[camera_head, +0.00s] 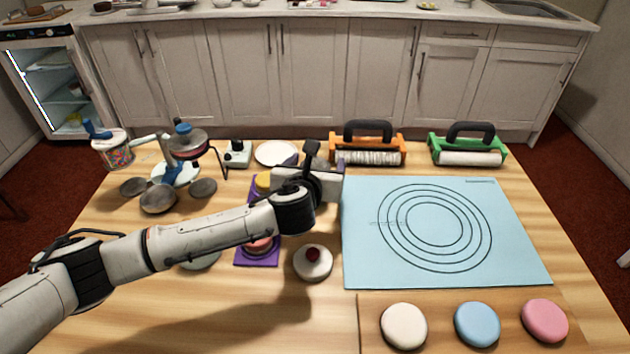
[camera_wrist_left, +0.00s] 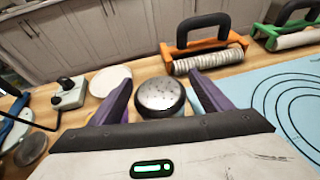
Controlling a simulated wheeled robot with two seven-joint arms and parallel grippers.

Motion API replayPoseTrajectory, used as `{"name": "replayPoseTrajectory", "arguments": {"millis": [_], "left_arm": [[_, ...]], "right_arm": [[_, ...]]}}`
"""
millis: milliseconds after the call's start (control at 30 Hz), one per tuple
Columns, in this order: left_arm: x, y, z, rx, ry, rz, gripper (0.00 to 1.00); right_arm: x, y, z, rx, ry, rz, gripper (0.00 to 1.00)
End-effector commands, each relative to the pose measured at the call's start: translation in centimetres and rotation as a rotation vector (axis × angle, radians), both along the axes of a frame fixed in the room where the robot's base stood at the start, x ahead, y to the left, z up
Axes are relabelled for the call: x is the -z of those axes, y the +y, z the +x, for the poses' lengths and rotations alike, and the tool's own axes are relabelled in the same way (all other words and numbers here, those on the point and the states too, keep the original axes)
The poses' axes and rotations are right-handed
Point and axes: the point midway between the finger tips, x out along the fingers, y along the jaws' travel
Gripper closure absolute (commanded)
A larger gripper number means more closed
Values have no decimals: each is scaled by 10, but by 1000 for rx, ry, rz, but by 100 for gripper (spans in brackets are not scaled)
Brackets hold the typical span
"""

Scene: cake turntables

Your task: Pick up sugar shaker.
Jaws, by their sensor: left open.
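The sugar shaker (camera_wrist_left: 160,97) shows in the left wrist view as a round, speckled metal top with a dark rim, between the two purple fingers. My left gripper (camera_wrist_left: 159,84) is open, with a finger on either side of the shaker; I cannot tell whether they touch it. In the head view my left gripper (camera_head: 309,162) is over the middle of the table, pointing away toward the back, and its body hides most of the shaker. My right gripper is not in view.
An orange roller holder (camera_head: 367,148) and a green one (camera_head: 467,150) stand at the back. A white plate (camera_head: 276,153) lies behind the gripper. A blue mat (camera_head: 520,255) is to the right. A cupcake (camera_head: 313,262) and a purple tray (camera_head: 245,263) are in front.

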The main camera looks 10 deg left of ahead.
Motion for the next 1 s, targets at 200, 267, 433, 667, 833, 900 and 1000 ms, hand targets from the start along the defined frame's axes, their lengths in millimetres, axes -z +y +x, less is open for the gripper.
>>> {"name": "replayPoseTrajectory", "arguments": {"millis": [200, 267, 433, 667, 833, 900, 1000], "left_arm": [[5, 0, 10, 1, 0, 0, 28], [5, 0, 10, 1, 0, 0, 28], [5, 0, 10, 1, 0, 0, 40], [5, 1, 10, 0, 0, 0, 79], [3, 0, 10, 1, -2, 0, 80], [2, 1, 10, 1, -3, 0, 80], [-8, 1, 11, 0, -5, -1, 80]], "right_arm": [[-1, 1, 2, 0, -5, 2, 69], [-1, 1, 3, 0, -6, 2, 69], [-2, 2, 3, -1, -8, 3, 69], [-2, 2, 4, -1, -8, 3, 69], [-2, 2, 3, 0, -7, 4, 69], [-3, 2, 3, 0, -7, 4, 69], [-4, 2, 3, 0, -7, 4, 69]]}}
